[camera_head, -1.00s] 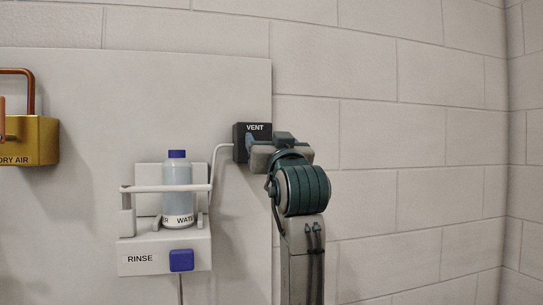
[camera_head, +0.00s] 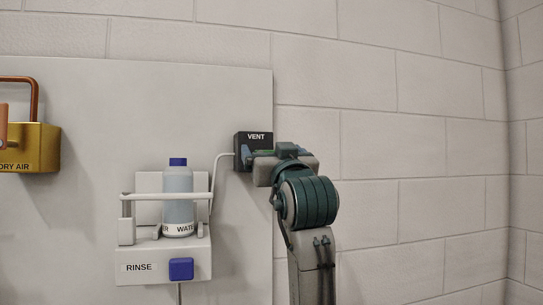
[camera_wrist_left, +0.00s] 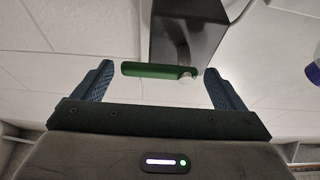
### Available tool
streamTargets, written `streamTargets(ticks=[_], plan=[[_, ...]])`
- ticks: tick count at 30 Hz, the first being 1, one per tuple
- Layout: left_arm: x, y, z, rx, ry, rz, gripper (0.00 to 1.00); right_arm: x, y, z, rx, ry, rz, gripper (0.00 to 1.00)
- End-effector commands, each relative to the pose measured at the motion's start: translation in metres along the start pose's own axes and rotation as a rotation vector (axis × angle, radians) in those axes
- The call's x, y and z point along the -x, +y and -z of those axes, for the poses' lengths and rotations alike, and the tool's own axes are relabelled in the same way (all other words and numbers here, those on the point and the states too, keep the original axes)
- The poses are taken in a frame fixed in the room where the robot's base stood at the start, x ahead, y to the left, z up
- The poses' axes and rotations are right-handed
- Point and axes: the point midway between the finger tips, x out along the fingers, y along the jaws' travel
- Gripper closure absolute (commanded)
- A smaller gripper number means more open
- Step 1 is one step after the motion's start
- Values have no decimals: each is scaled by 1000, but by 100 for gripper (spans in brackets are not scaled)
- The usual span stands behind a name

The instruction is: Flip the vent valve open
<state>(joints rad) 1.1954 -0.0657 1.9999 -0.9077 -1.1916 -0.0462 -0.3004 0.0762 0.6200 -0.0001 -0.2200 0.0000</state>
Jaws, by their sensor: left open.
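The vent valve is a dark box (camera_head: 254,137) marked VENT, at the right edge of the pale panel. In the left wrist view, the dark box (camera_wrist_left: 185,35) has a green lever (camera_wrist_left: 150,69) that lies sideways from a pale round pivot (camera_wrist_left: 187,75). My left gripper (camera_head: 256,158) is at the front of the box and covers its lower part in the head view. In the left wrist view, my left gripper (camera_wrist_left: 160,78) is open, with the lever across the gap between its blue fingers. I cannot tell whether a finger touches it. My right gripper is not in view.
Left of the valve, a rinse station (camera_head: 137,267) with a blue button (camera_head: 181,269) holds a water bottle (camera_head: 178,190) behind a white rail. A white tube (camera_head: 215,180) runs to the vent box. A brass dry air block (camera_head: 42,146) is far left. The right wall is bare.

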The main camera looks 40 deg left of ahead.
Motion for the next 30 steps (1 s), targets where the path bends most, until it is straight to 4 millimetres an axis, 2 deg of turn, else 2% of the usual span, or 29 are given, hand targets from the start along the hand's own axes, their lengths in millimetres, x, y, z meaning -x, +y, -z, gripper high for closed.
streamTargets(ticks=[1,3,12,18,30], plan=[[13,0,-5,8,0,-4,8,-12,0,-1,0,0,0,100],[26,1,-6,8,0,-4,8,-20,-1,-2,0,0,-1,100],[75,0,-4,5,1,-3,8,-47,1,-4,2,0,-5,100],[89,0,-2,3,0,-2,8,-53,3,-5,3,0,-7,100],[91,0,0,1,0,0,8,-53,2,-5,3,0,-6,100]])
